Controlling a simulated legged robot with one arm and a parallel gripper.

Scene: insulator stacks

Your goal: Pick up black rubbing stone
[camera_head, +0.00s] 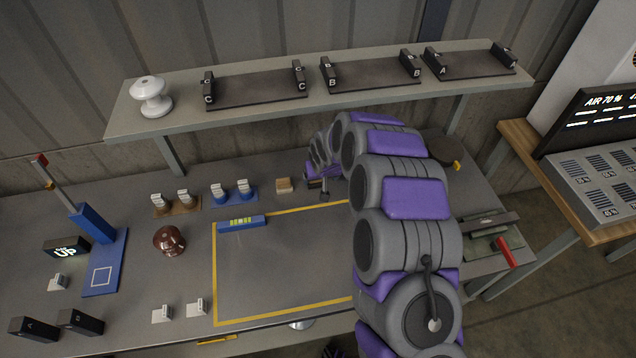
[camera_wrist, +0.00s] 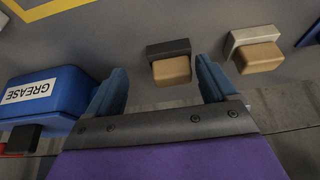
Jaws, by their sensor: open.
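The black rubbing stone (camera_wrist: 168,48), a dark block joined to a tan block, lies on the grey bench in the wrist view. A similar pale grey and tan block (camera_wrist: 253,38) lies to its right. My gripper (camera_wrist: 160,82) is open, with its two blue fingers apart and nothing held between them. In the wrist view the black stone appears just beyond the fingertips, between their lines and nearer the right finger. In the head view my arm covers much of this spot, and a tan block (camera_head: 284,186) shows left of my gripper.
A blue box labelled GREASE (camera_wrist: 38,98) is close to the left finger in the wrist view. A shelf (camera_head: 315,98) overhangs the back of the bench. A blue level (camera_head: 242,223) lies by the yellow-outlined area, which is otherwise mostly clear.

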